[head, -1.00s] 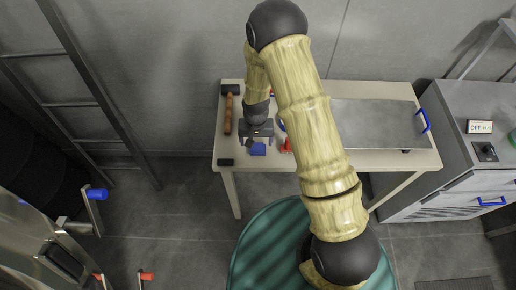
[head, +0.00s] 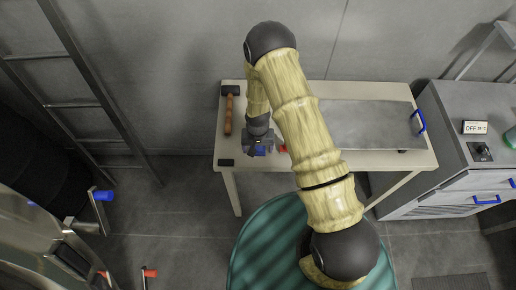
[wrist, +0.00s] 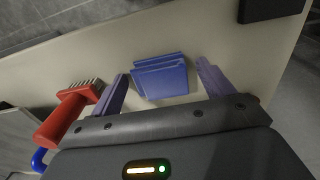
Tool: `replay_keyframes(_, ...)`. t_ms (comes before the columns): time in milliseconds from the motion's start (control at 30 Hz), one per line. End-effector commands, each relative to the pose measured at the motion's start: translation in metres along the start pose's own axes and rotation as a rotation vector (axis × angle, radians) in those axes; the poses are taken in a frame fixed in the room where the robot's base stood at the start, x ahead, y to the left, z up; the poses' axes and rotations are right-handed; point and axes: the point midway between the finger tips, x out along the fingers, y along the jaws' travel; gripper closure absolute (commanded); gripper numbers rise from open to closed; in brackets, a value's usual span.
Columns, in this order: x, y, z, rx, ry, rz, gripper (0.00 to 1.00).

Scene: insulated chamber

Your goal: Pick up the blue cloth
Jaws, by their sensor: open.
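The blue cloth (wrist: 160,80) lies folded on the pale table top (wrist: 215,30), seen in the wrist view. My gripper (wrist: 163,84) is open, with one finger on either side of the cloth. The fingers look apart from the cloth, and it is not held. In the head view my gripper (head: 258,148) is over the front left part of the table, and a small blue piece of the cloth (head: 260,151) shows beneath it. The rest of the cloth is hidden there by the gripper.
A red brush (wrist: 66,115) lies beside the left finger in the wrist view. A hammer (head: 229,110) and a small black block (head: 226,162) are on the table's left side. A metal panel with a blue handle (head: 375,124) is at the right.

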Motion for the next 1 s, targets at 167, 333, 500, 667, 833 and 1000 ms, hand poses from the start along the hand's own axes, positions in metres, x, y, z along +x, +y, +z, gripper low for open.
replay_keyframes(167,-0.0001,-0.0001,0.0,0.0,0.0,0.0,0.2)
replay_keyframes(333,-0.0002,0.0,0.0,0.0,0.0,0.0,0.2)
replay_keyframes(500,-0.0003,0.0001,-0.0001,0.0,0.0,0.0,0.47)
replay_keyframes(667,-0.0004,0.0001,-0.0001,0.0,0.0,0.0,0.71)
replay_keyframes(833,-0.0005,0.0001,-0.0002,0.0,0.0,0.0,0.72)
replay_keyframes(1000,-0.0046,-0.0002,-0.0009,0.0,0.002,-0.001,0.72)
